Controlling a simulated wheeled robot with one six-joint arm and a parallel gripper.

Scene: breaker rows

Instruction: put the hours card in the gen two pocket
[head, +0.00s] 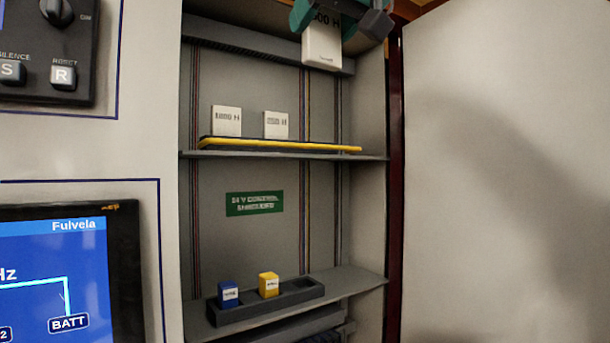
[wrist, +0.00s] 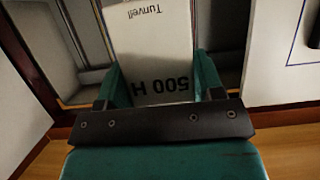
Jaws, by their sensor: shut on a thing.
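My gripper (head: 326,20), with teal fingers, is at the top of the head view, in front of the upper part of the open cabinet. It is shut on a white hours card (head: 322,48) that reads "500 H" and hangs below the fingers. The wrist view also shows the card (wrist: 152,40) between the two teal fingers (wrist: 163,78), its print upside down. No pocket marked gen two can be made out in either view.
Two white cards, left (head: 227,120) and right (head: 275,125), stand on the upper shelf (head: 370,157) behind a yellow-edged strip (head: 285,145). A dark tray (head: 300,295) on the lower shelf holds a blue block (head: 228,294) and a yellow block (head: 268,285). A control panel (head: 85,40) and screen (head: 60,280) are left.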

